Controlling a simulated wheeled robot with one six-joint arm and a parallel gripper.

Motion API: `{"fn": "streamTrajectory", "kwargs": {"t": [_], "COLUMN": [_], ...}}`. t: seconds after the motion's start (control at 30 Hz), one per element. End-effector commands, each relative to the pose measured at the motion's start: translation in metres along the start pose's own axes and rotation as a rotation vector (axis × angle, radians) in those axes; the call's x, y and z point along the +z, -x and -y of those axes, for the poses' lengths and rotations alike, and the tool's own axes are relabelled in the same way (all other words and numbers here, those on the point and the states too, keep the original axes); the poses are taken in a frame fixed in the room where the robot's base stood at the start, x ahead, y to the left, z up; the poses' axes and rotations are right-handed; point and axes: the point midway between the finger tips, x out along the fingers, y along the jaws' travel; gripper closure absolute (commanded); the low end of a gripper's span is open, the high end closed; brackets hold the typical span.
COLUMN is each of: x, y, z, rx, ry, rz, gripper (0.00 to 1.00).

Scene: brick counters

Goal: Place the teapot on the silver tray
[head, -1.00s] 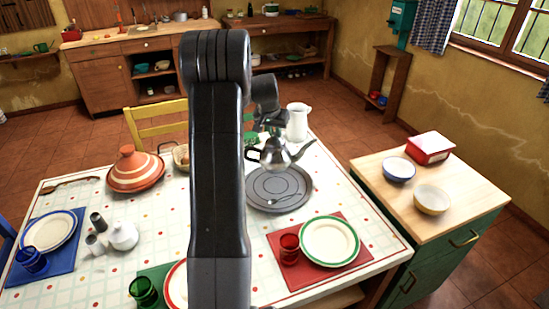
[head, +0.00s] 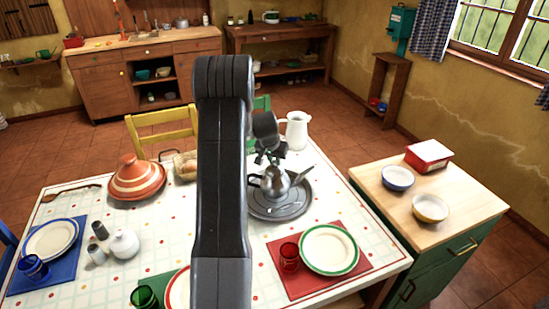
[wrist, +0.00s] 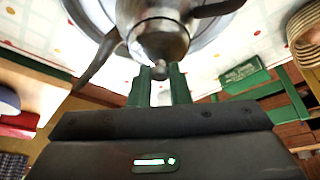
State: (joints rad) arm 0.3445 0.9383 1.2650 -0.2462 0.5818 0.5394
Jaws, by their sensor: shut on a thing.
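The silver teapot (head: 276,185) is upright over the round silver tray (head: 300,207) on the table. I cannot tell whether its base touches the tray or hangs just above it. Its spout points right and its dark handle left. My gripper (head: 270,156) is above the teapot, pointing down. In the wrist view, the green fingers of my gripper (wrist: 160,76) are shut on the knob of the teapot's lid (wrist: 155,38). Part of the tray also shows behind the pot in the wrist view. My arm hides the table left of the tray.
A white pitcher (head: 296,130) stands behind the tray. A green-rimmed plate (head: 328,249) and red cup (head: 289,251) are in front. A tagine (head: 136,180), a basket (head: 185,167) and a white pot (head: 124,244) are to the left. A side cabinet with bowls (head: 430,208) is right.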

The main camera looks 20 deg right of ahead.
Motion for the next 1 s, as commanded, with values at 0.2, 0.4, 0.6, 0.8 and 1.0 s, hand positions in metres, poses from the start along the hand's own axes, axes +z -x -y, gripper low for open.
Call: {"fn": "streamTrajectory", "kwargs": {"t": [0.2, 0.4, 0.6, 0.8, 1.0], "x": [0.001, 0.001, -0.001, 0.0, 0.0], "y": [-0.002, -0.002, 0.001, 0.024, 0.063], "z": [0.0, 0.0, 0.0, 0.001, 0.001], "rx": [0.0, 0.0, 0.0, -0.002, -0.002], "ry": [0.0, 0.0, 0.0, 0.0, 0.001], "rz": [0.0, 0.0, 0.0, -0.003, -0.004], "gripper": [0.68, 0.62, 0.62, 0.62, 0.62]}}
